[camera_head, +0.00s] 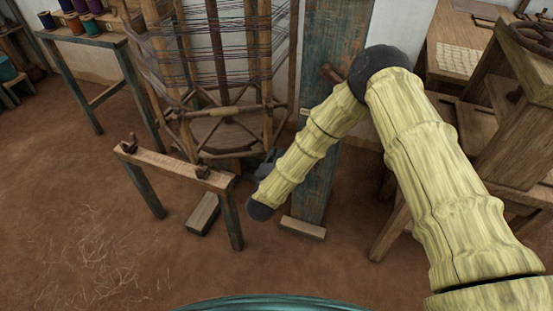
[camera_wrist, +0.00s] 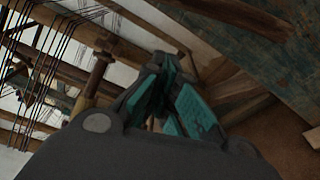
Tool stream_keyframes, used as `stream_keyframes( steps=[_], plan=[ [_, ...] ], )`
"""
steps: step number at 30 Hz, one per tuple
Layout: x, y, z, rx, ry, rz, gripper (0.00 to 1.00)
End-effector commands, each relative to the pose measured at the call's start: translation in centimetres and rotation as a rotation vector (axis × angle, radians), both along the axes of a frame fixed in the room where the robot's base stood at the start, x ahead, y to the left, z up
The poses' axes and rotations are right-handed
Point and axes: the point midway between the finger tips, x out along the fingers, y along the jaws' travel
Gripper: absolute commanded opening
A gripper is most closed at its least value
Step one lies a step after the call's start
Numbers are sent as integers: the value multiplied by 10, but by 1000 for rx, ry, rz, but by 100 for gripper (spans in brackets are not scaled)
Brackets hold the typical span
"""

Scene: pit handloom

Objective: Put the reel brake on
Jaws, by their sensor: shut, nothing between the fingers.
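The reel (camera_head: 212,52) is a tall wooden frame wound with dark threads, standing at the upper middle of the head view. A pale handle-like piece (camera_head: 222,112) shows low on its front. I cannot tell for sure which part is the brake. My gripper (camera_head: 268,160) is small and dark beside the lower right of the reel, partly hidden by my forearm. In the wrist view my gripper (camera_wrist: 168,98) has its teal-padded fingers together with nothing between them. A wooden peg (camera_wrist: 97,75) with a wider head stands just left of the fingers, seemingly apart from them.
A low wooden stand (camera_head: 175,166) is in front of the reel. A blue-green post (camera_head: 318,185) with a foot block (camera_head: 303,228) stands right of my gripper. A spool table (camera_head: 95,38) is at upper left and a bench (camera_head: 510,130) at right. The floor at lower left is open.

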Motion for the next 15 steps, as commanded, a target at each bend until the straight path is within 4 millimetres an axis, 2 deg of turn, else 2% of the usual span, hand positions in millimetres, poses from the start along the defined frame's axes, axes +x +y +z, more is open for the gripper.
stream_keyframes(
  steps=[3, 12, 15],
  plan=[
    [20, -4, -1, 2, -1, -3, 0],
    [58, -10, -2, 1, -1, -3, 0],
    [55, -15, 0, -1, 1, 0, 0]
  ],
)
